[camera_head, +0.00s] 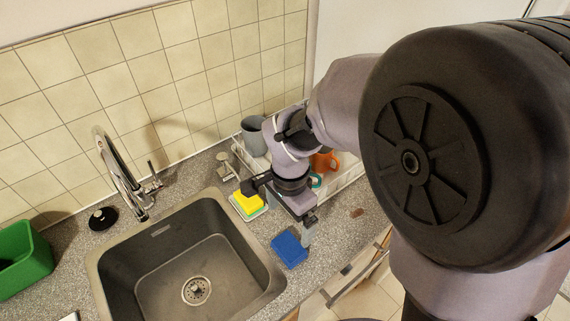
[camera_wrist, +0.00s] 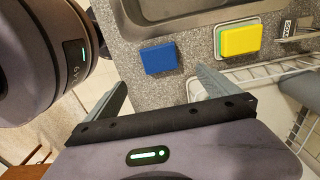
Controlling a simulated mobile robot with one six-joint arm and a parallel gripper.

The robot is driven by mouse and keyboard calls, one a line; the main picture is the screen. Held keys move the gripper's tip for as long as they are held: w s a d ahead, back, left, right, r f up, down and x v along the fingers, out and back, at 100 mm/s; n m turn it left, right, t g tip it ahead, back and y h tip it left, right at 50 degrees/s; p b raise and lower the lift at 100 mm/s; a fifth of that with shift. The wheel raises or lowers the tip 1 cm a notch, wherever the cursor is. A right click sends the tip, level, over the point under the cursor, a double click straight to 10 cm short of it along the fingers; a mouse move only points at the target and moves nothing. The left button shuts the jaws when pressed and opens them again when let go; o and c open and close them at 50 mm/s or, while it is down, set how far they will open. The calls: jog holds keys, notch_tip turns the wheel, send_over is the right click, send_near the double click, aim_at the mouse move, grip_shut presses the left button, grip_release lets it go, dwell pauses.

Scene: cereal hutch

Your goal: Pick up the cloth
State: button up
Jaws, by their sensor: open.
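The blue block-like piece, which looks like the folded cloth (camera_head: 290,249), lies flat on the grey speckled counter, right of the sink. It also shows in the wrist view (camera_wrist: 160,57), at the top centre. My gripper (camera_head: 283,215) is over the counter beside the cloth, on its wall side. In the wrist view my gripper (camera_wrist: 162,78) has its two fingers wide apart, with nothing between them. The cloth lies past the fingertips, roughly centred between them, and does not look touched. Its exact height below the fingers is hard to tell.
A yellow sponge (camera_wrist: 241,39) sits on a small dish beside the cloth. The sink (camera_head: 190,270) with its tap (camera_head: 122,175) is to the left. A white dish rack (camera_wrist: 262,75) with a grey cup (camera_head: 254,136) and orange mug (camera_head: 325,161) stands behind my gripper. A green tub (camera_head: 22,262) is far left.

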aim_at(289, 245)
notch_tip(289, 245, down, 12)
jog(key=b, duration=0.4)
jog(key=shift+s+f, duration=0.1)
jog(key=shift+f, duration=0.05)
jog(key=c, duration=1.4)
jog(key=shift+r, duration=0.25)
jog(key=shift+r, duration=0.35)
jog(key=r, duration=0.1)
jog(key=r+p, duration=0.1)
jog(key=r, duration=0.1)
jog(key=shift+s+d+p, duration=0.3)
jog(key=shift+d+p, duration=0.05)
jog(key=shift+p, duration=0.05)
jog(key=s+d+r+b, duration=0.1)
jog(key=s+d+b, duration=0.3)
jog(key=s+d, duration=0.6)
jog(key=shift+d+b, duration=0.35)
jog(key=shift+d, duration=0.35)
